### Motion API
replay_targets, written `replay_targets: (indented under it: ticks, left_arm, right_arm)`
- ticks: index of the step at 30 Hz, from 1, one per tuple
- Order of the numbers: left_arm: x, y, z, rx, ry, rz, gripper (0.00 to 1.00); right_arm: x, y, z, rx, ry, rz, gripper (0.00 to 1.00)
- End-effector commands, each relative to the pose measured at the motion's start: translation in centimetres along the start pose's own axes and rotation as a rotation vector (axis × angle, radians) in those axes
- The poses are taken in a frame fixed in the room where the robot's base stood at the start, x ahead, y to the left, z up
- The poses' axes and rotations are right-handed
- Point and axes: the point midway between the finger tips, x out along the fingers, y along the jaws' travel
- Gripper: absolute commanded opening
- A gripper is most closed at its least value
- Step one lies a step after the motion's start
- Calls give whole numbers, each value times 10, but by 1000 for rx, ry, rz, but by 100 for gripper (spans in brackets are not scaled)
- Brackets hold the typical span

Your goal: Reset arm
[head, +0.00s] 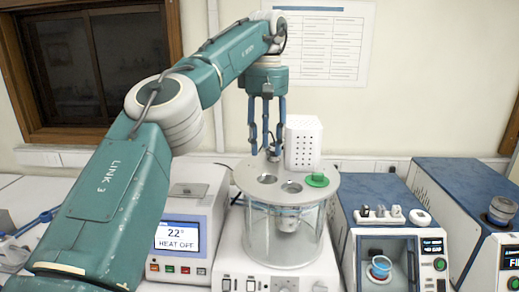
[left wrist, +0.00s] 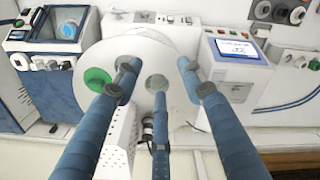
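My left arm reaches in from the left in the head view, bent over the bench. Its three-fingered blue gripper (head: 266,150) points down above the round white lid of a glass bath. In the left wrist view the gripper (left wrist: 158,75) has its fingers spread, with nothing held between them. The lid (head: 250,180) has round holes and a green cap (head: 317,180); in the left wrist view the cap (left wrist: 97,79) is left of the fingers. My right gripper is not in view.
A white perforated box (head: 303,143) stands close behind the gripper. A display unit (head: 178,237) reading "HEAT OFF" is left of the glass bath (head: 262,235). A blue-topped machine (head: 370,208) with a blue cup (head: 380,267) is right. The wall behind holds a paper chart (head: 320,40).

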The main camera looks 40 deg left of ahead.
Motion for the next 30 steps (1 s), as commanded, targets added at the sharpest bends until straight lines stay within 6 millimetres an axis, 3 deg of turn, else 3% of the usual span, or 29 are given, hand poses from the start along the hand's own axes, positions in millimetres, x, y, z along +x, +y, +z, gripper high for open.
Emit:
replay_targets:
  ticks: [22, 26, 30]
  left_arm:
    - [3, 4, 4, 32, -2, 2, 40]
    - [27, 29, 20, 58, -24, 28, 40]
    - [83, 84, 66, 100, -100, 103, 40]
  right_arm:
    - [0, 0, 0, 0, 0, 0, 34]
    - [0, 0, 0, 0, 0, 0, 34]
    - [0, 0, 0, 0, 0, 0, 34]
